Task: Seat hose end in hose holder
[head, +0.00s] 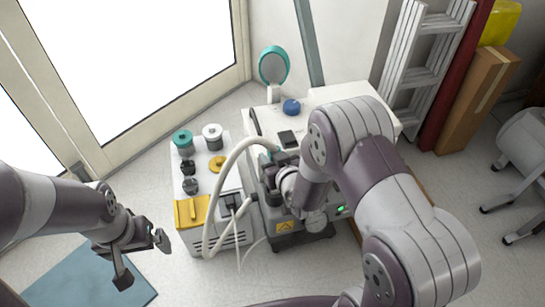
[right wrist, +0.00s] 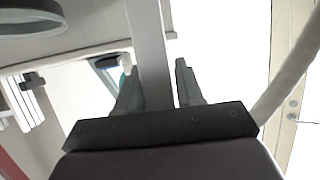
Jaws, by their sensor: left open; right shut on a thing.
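A white hose (head: 228,166) arches from the front of the white machine up to my right gripper (head: 272,168). The right gripper is shut on the hose end, which is mostly hidden by the gripper and arm. In the right wrist view, both fingers show (right wrist: 158,88), and a pale tube (right wrist: 290,75) runs along the right; what lies between the fingers is unclear. A teal-rimmed round piece (head: 274,66) stands on a white post behind; I cannot tell whether it is the hose holder. My left gripper (head: 142,255) is open and empty at lower left.
A blue knob (head: 291,106) sits on the white housing behind. A blue mat (head: 75,276) lies on the floor. A ladder (head: 425,60) and cardboard box (head: 477,98) stand at right.

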